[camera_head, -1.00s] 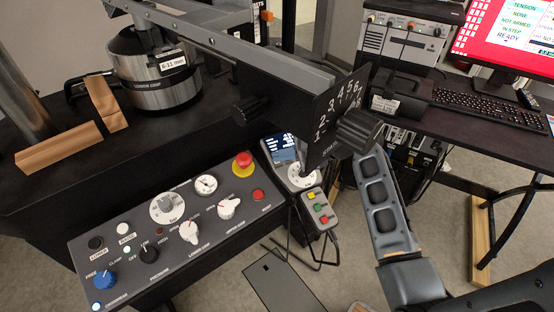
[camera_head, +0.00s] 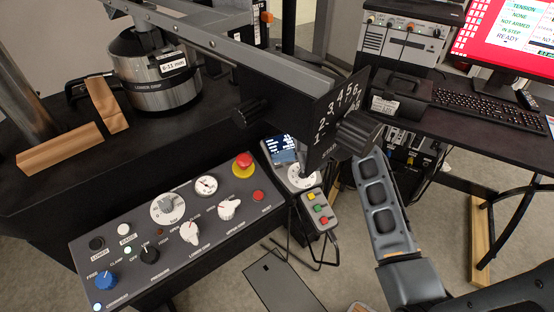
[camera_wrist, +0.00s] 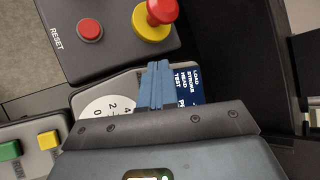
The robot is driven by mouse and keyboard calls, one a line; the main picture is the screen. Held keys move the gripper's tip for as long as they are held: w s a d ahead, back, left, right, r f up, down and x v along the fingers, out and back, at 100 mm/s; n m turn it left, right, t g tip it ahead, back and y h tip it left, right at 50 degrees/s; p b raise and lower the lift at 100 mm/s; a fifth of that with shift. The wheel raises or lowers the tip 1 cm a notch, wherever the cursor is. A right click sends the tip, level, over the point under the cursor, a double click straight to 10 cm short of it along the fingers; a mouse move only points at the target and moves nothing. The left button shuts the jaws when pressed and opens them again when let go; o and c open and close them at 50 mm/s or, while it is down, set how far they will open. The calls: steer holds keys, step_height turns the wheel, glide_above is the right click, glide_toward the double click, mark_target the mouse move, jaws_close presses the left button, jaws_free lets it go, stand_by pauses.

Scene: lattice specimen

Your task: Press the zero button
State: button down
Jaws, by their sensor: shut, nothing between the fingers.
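No button marked zero can be read. A handset with a blue screen (camera_head: 283,149) and a white numbered dial (camera_head: 301,177) stands beside the console's right end. In the wrist view, my gripper (camera_wrist: 157,68) has its blue fingers together, with nothing between them. They lie over the handset, between the white dial (camera_wrist: 106,112) and the blue screen (camera_wrist: 187,84), and cover what is there. I cannot tell whether they touch it. In the head view my fingertips are hidden behind the black number plate (camera_head: 338,118).
The console (camera_head: 170,228) carries knobs, a red reset button (camera_head: 258,196) and a red mushroom button (camera_head: 243,160). A small box with yellow, green and red buttons (camera_head: 318,208) sits by the handset. A grey beam (camera_head: 230,45) crosses above. A desk with a keyboard (camera_head: 486,104) stands right.

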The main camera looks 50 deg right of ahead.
steer(key=shift+s+r+p, duration=0.2)
steer(key=shift+r+p, duration=0.4)
steer(key=shift+p, duration=0.15)
steer(key=r+p, duration=0.3)
steer(key=shift+s+a, duration=0.15)
steer(key=shift+s, duration=0.15)
steer(key=shift+s+a+r+p, duration=0.1)
steer(key=shift+s+r+p, duration=0.1)
steer(key=shift+r, duration=0.25)
steer(key=shift+s+r+p, duration=0.1)
steer(key=shift+r+p, duration=0.05)
steer(key=shift+r, duration=0.3)
